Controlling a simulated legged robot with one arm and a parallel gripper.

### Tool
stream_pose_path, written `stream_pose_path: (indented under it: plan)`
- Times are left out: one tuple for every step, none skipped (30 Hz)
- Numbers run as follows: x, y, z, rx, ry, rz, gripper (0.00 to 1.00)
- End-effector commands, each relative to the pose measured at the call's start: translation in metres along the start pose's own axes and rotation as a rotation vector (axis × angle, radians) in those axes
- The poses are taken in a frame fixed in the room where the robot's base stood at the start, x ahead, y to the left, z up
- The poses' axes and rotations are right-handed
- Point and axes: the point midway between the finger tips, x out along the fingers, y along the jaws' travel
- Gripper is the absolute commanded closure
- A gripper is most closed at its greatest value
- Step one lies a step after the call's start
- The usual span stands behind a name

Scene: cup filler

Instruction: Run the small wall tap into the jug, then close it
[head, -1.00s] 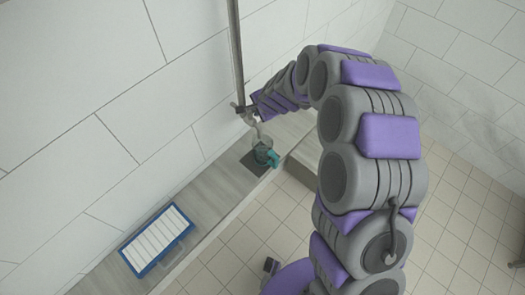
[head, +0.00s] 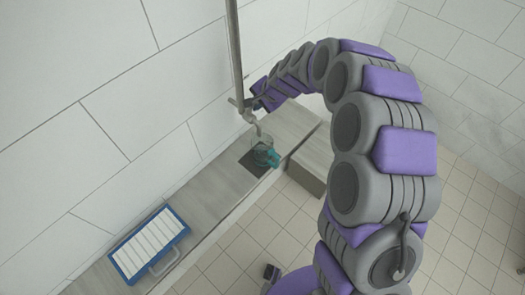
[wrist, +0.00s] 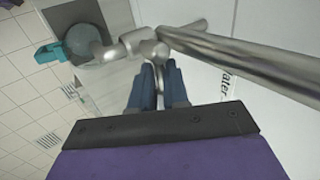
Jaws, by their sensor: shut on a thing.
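The small metal tap (head: 246,107) is fixed on a pipe at the wall, with its spout bent down over the jug (head: 262,150). The jug is clear with a teal handle and stands upright on a dark square mat (head: 251,168) on the ledge. My gripper (head: 258,101) is at the tap. In the wrist view, the blue fingers of my gripper (wrist: 158,75) are shut on a thin metal piece of the tap (wrist: 140,45), seemingly its lever. The jug (wrist: 84,42) shows beyond the spout. I cannot tell whether water runs or how full the jug is.
A blue-framed white panel (head: 149,243) with a handle lies on the ledge (head: 196,207) at lower left. Lettering (wrist: 229,92) marks the wall near the pipe. Tiled floor is open at lower right.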

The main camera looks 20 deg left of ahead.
Motion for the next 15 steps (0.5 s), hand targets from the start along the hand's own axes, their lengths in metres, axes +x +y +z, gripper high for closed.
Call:
stream_pose_path:
  plan:
    - [-0.0027,-0.004,-0.0027,-0.003,0.008,-0.008,1.0]
    - [-0.0024,-0.004,-0.0029,-0.005,0.007,-0.009,1.0]
    - [-0.0018,-0.004,-0.0032,-0.01,0.004,-0.009,1.0]
    - [-0.0014,-0.0041,-0.0035,-0.015,0.002,-0.01,1.0]
    - [-0.0011,-0.0044,-0.004,-0.021,-0.001,-0.011,1.0]
    - [-0.0007,-0.0047,-0.0045,-0.03,-0.005,-0.011,1.0]
    - [-0.0007,-0.005,-0.0047,-0.036,-0.008,-0.011,1.0]
    - [-0.0008,-0.0052,-0.0046,-0.04,-0.011,-0.011,1.0]
    - [-0.0012,-0.0056,-0.0043,-0.042,-0.013,-0.01,1.0]
    - [-0.0015,-0.006,-0.0041,-0.042,-0.013,-0.01,1.0]
    - [-0.0015,-0.0062,-0.004,-0.041,-0.014,-0.01,1.0]
    - [-0.0014,-0.0064,-0.004,-0.041,-0.014,-0.009,1.0]
    - [-0.0013,-0.0065,-0.0039,-0.041,-0.014,-0.009,1.0]
    - [-0.0011,-0.0065,-0.0039,-0.041,-0.014,-0.009,0.81]
    - [-0.0008,-0.0064,-0.0036,-0.04,-0.014,-0.008,0.77]
